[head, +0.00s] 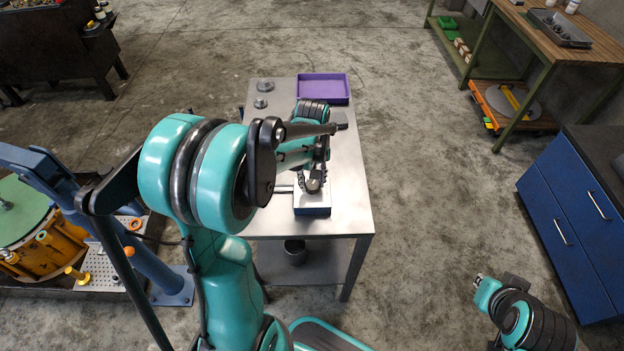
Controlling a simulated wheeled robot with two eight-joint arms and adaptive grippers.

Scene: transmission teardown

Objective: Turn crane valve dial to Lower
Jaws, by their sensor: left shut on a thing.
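A small box with a blue front and a pale top (312,210) stands near the front edge of the steel table. My left gripper (313,184) points down over this box. It is shut on a small part at the box's top, which I take to be the valve dial. The fingers hide most of the dial, so its setting and any Lower mark cannot be read. My right arm is at the lower right, away from the table. Its gripper end is too small and turned to show its fingers clearly.
The steel table (348,205) also holds a purple tray (323,88) and small metal parts (264,86) at the back. A blue crane frame (150,262) stands at left beside an orange housing (40,243). A blue cabinet (568,225) is at right.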

